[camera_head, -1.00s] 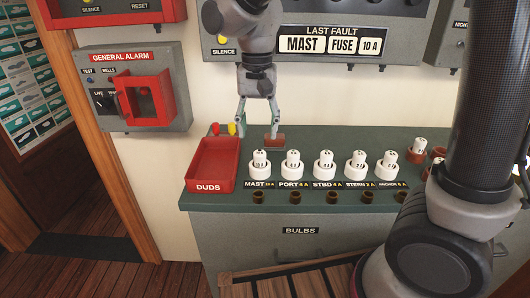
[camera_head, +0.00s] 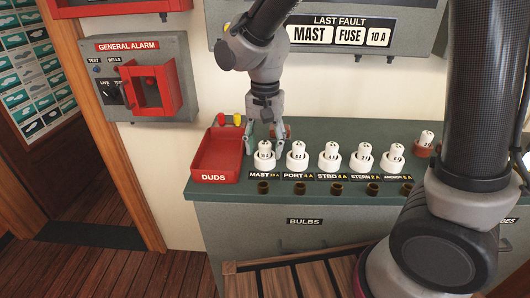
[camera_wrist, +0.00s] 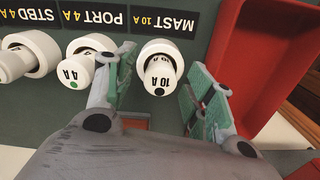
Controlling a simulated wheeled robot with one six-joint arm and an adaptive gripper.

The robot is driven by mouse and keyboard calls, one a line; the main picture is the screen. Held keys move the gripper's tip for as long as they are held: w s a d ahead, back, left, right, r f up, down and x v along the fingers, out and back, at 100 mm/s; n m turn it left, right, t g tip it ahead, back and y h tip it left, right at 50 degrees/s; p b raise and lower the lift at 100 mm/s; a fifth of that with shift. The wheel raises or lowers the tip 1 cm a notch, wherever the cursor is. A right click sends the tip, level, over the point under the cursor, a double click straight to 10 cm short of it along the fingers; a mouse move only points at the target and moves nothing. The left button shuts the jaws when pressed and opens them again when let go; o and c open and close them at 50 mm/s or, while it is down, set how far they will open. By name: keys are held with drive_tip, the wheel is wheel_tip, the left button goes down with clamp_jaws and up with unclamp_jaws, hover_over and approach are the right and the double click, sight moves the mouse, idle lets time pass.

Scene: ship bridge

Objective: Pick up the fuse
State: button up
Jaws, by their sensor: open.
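The white fuse marked 10 A (camera_head: 264,149) stands upright in the white holder (camera_head: 265,165) labelled MAST 10 A, leftmost in the row on the green counter. My gripper (camera_head: 264,140) points down over it, its fingers apart. In the wrist view the fuse (camera_wrist: 160,76) lies between the two open fingers (camera_wrist: 163,78), with a gap showing on each side. The left finger there is close to the neighbouring 4 A fuse (camera_wrist: 76,72). Whether the fingertips touch anything is hard to tell.
The red DUDS tray (camera_head: 218,178) stands left of the row, near the right finger in the wrist view. PORT (camera_head: 298,150), STBD and further fuses stand to the right. Red and yellow bulbs (camera_head: 238,120) are behind the tray. The display (camera_head: 345,36) reads MAST FUSE 10 A.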

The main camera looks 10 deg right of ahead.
drive_tip(key=c, duration=1.1)
drive_tip(key=shift+c, duration=0.2)
